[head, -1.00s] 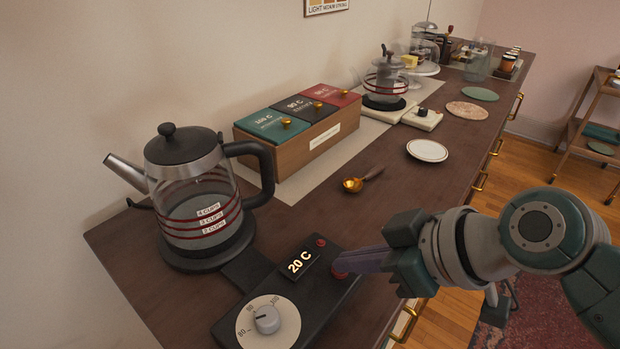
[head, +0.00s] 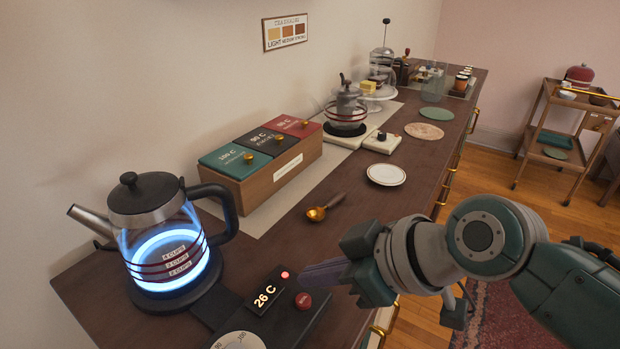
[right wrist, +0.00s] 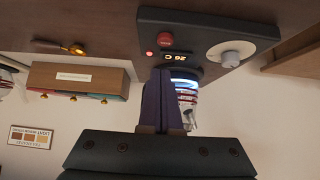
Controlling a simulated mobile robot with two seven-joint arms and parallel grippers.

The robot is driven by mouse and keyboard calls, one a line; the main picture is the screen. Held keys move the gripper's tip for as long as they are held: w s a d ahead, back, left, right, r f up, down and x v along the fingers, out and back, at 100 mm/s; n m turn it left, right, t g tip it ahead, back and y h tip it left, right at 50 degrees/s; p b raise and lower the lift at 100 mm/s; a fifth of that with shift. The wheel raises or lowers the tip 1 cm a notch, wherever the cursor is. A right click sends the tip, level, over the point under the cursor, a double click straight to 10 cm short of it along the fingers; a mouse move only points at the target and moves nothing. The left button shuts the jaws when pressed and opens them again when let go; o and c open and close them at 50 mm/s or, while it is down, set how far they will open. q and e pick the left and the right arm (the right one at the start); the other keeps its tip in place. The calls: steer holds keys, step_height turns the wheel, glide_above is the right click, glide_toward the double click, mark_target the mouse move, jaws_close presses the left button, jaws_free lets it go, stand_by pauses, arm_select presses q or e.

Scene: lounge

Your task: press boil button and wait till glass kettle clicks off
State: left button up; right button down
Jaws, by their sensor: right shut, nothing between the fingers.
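The glass kettle (head: 168,248) stands on its round base at the left of the counter, lid on, its inside glowing blue. The black control panel (head: 283,322) beside it reads 26 C on its display (head: 266,291), and a small red light (head: 285,274) is lit. The red boil button (head: 304,301) is on the panel, with nothing touching it. The white dial (head: 238,341) is partly cut off. My right gripper (head: 305,277) is shut and empty, its fingertips close to the button but apart from it; it also shows in the right wrist view (right wrist: 163,80). My left gripper is not in view.
A wooden box (head: 263,172) with several coloured lids stands behind the panel. A gold spoon (head: 324,208) and a white plate (head: 386,174) lie on the counter (head: 345,225). A second small glass pot (head: 346,112) stands farther back. A wooden cart (head: 560,125) is at the right.

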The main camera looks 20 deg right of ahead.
steer(key=p+v, duration=0.1)
steer(key=v, duration=0.8)
steer(key=shift+r, duration=0.2)
steer(key=shift+d, duration=0.15)
steer(key=s+d+r+m+g+h+p, duration=0.15)
steer(key=s+m+g+h, duration=0.3)
steer(key=s, duration=1.05)
step_height(320, 180, up, 38)
steer(key=d+m+p, duration=0.1)
steer(key=p, duration=3.7)
steer(key=shift+s+t+h+p, duration=0.15)
steer(key=shift+t+h+p, duration=0.2)
steer(key=shift+h, duration=0.1)
steer(key=shift+d+f, duration=0.1)
steer(key=shift+d, duration=0.05)
